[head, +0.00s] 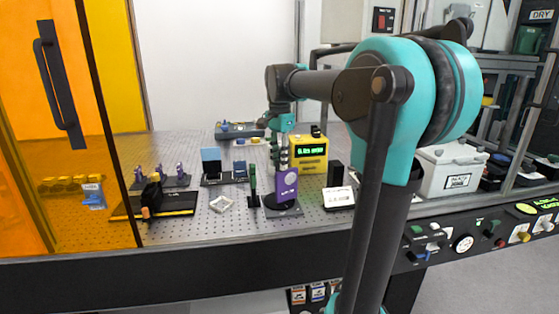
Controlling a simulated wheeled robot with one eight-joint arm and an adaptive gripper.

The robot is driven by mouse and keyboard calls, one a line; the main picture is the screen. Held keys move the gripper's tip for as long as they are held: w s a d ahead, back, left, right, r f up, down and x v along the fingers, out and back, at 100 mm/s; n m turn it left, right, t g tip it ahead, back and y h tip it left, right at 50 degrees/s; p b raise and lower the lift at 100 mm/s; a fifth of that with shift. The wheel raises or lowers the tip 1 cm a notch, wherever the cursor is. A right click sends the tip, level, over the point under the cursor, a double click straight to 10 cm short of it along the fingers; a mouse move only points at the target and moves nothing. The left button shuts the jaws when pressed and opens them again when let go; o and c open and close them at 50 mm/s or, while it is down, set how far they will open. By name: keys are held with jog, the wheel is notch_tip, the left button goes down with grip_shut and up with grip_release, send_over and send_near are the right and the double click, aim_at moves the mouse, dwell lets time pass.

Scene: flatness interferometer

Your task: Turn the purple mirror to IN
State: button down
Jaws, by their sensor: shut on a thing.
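The purple mirror (287,186) stands upright on a dark round base (283,210) on the perforated optical table. Its purple face carries a pale round mark and white lettering too small to read. My gripper (280,156) points down from above and is shut on the upper part of the purple mirror. The fingertips are small and partly merge with the dark top of the mount, so the exact contact is hard to make out. No IN mark can be read near the mirror.
A yellow display box (309,153) with green digits stands just behind right. A green-topped post (253,186) stands close left. A white sign (340,196) lies to the right. An orange panel (70,130) closes off the left. Bare table (232,222) lies in front.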

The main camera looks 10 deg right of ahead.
jog(key=n, duration=0.4)
jog(key=shift+n, duration=0.3)
dwell(0.3)
jog(key=c, duration=1.3)
grip_release()
notch_tip(320, 180, up, 12)
